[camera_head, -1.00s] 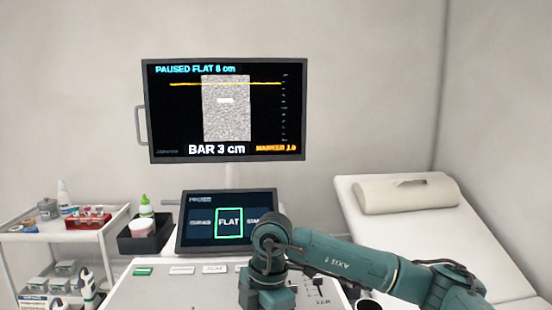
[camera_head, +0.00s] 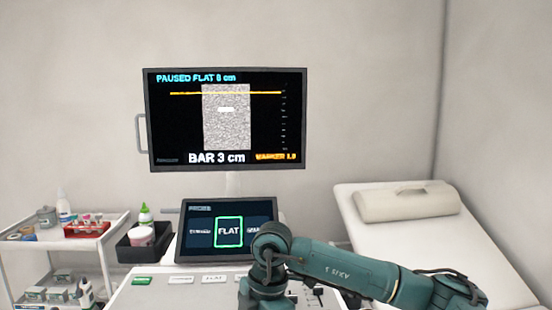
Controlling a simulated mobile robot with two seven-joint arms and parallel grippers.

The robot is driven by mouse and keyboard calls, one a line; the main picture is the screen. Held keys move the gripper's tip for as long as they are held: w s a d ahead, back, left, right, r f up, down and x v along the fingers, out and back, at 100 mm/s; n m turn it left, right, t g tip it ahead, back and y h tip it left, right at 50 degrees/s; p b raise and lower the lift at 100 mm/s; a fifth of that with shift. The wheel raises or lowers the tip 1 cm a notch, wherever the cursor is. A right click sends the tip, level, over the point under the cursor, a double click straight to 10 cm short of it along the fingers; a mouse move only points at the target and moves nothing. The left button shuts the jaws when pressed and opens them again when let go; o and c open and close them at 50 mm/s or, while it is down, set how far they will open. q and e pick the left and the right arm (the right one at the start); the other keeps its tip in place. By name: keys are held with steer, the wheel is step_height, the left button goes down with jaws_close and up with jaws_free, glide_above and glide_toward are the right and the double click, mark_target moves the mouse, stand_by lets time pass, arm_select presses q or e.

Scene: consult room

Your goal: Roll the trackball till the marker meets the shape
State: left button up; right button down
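The wall monitor (camera_head: 160,130) reads PAUSED FLAT, BAR 3 cm and a marker value that looks like 1.0. A yellow-orange marker line (camera_head: 185,93) runs across the top of its grey speckled image. The shape, a short white bar (camera_head: 226,109), lies below the line, apart from it. The console (camera_head: 130,297) is at the bottom of the picture. I cannot see the trackball; my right arm covers part of the console. That arm comes in from the right and bends down over the console, its gripper out of sight. My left gripper is not in view.
A tilted touch screen (camera_head: 190,250) shows FLAT outlined in green. A white trolley (camera_head: 40,246) with bottles, a red tube rack (camera_head: 87,229) and boxes stands left. A black bin (camera_head: 130,252) sits beside the console. A couch (camera_head: 440,240) with a pillow (camera_head: 405,204) is right.

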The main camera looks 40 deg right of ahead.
steer(key=shift+f+b, duration=0.55)
steer(key=shift+f, duration=0.3)
stand_by(0.9)
steer(key=shift+s+a, duration=0.45)
steer(key=shift+s, duration=0.3)
stand_by(0.5)
steer(key=shift+r+p, duration=2.35)
steer(key=shift+r, duration=0.25)
steer(key=shift+w, duration=0.1)
